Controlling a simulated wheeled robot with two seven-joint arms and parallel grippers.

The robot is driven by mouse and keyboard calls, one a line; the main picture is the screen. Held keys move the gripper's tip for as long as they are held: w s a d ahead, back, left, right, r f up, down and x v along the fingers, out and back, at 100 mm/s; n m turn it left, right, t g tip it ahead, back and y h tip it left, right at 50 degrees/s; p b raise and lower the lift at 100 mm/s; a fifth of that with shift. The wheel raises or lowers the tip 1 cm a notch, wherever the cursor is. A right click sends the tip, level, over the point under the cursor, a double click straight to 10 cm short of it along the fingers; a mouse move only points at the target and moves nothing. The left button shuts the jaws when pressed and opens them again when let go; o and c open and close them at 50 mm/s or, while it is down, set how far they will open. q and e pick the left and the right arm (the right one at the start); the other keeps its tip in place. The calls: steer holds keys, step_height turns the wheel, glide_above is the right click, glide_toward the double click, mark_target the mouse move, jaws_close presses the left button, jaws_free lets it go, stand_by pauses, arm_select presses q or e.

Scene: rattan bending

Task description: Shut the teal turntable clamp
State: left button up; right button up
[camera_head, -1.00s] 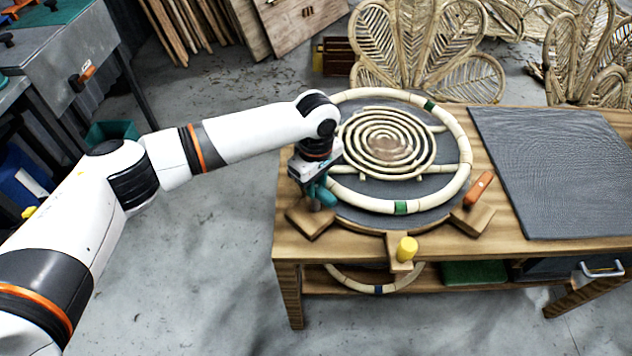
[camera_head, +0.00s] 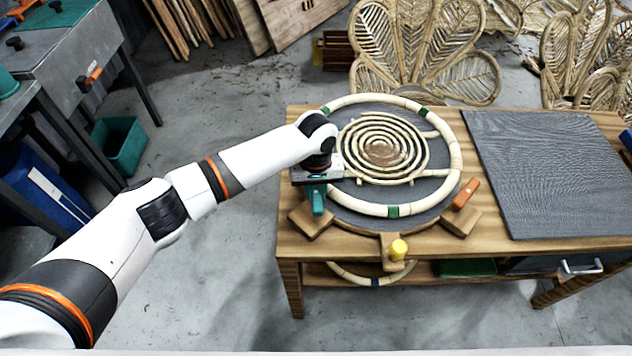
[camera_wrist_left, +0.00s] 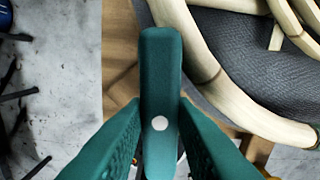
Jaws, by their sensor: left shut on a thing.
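The teal clamp (camera_head: 318,204) sits at the left front edge of the round turntable (camera_head: 432,203), on a wooden block. My left gripper (camera_head: 316,186) is over it from above. In the left wrist view the teal clamp's lever (camera_wrist_left: 161,75) stands between the two teal fingers of my left gripper (camera_wrist_left: 160,125), which are shut on it. The gripper and wrist hide the clamp's upper part in the head view. A pale rattan ring (camera_head: 455,150) lies around a rattan spiral (camera_head: 382,148) on the turntable. My right gripper is not in view.
A dark mat (camera_head: 545,170) covers the bench's right side. Woven rattan backs (camera_head: 425,50) stand behind.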

arm_select(q)
steer(key=m+p, duration=0.2)
steer(key=m, duration=0.2)
steer(key=shift+r+m, duration=0.15)
steer(key=shift+m, duration=0.25)
steer(key=m+p, duration=0.1)
steer(key=m, duration=0.2)
steer(key=shift+m+p, duration=0.3)
steer(key=shift+m, duration=0.8)
steer(key=o, duration=1)
step_height(320, 180, up, 12)
steer(key=shift+f+b, duration=0.1)
steer(key=shift+b, duration=0.9)
